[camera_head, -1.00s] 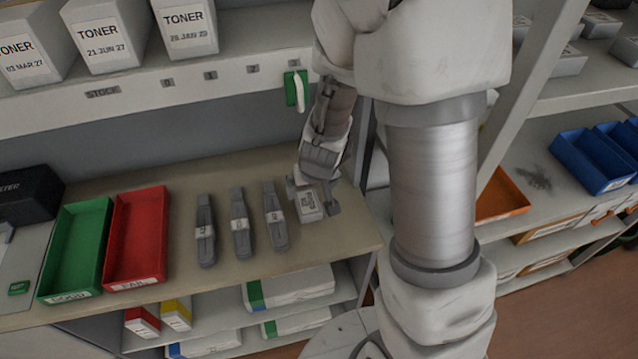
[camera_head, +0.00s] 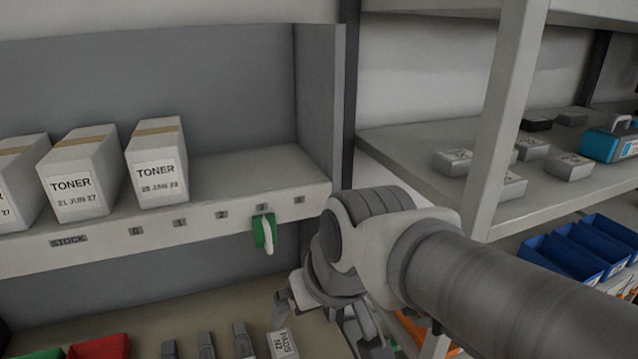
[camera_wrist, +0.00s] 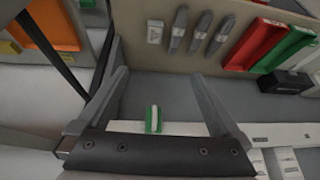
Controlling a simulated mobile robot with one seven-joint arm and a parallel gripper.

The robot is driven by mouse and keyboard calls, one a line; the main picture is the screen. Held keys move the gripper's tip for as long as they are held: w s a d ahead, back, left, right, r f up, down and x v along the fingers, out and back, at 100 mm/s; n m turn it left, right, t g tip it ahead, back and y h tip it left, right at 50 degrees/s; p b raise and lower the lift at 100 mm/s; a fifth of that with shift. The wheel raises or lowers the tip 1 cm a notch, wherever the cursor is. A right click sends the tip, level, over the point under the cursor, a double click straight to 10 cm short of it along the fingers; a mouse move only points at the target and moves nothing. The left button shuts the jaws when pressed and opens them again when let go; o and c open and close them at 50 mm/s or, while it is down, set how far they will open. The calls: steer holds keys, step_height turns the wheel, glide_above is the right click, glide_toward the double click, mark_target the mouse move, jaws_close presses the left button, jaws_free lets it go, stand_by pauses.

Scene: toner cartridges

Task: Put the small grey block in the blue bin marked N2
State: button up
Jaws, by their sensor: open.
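The small grey block (camera_head: 283,344), with a white label reading PADS N2, lies on the lower shelf at the bottom of the head view. It also shows in the wrist view (camera_wrist: 155,32), beside the dark cartridges. My gripper (camera_head: 312,308) is above and to the right of the block in the head view, partly hidden by my own arm. In the wrist view my gripper (camera_wrist: 158,78) has its fingers wide apart with nothing held between them; the block lies beyond the fingertips. Several blue bins (camera_head: 578,250) stand on the right rack; their marks are not readable.
An upright rack post (camera_head: 505,120) stands between my gripper and the blue bins. Other grey blocks (camera_head: 568,166) lie on the shelf above them. The stock ledge (camera_head: 110,242) carries toner boxes and a green tag (camera_head: 262,232). Red (camera_wrist: 255,45) and green (camera_wrist: 284,50) trays sit beside the cartridges.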

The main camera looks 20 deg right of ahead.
steer(key=s+d+r, duration=0.1)
steer(key=s, duration=0.2)
steer(key=g+b, duration=0.1)
steer(key=b, duration=0.9)
glide_above(282, 345)
steer(key=s, duration=0.3)
steer(key=shift+h, duration=0.4)
steer(key=f, duration=2.9)
steer(key=shift+s+f, duration=0.2)
steer(key=shift+f, duration=0.05)
steer(key=shift+w+b+x, duration=0.2)
steer(key=shift+b+x, duration=0.5)
steer(key=shift+x, duration=0.85)
steer(key=shift+w+b+x, duration=0.25)
steer(key=shift+b+x, duration=0.4)
steer(key=shift+x, duration=0.95)
steer(key=shift+r, duration=0.25)
steer(key=shift+s, duration=0.1)
steer(key=shift+c, duration=0.3)
steer(key=c, duration=1.4)
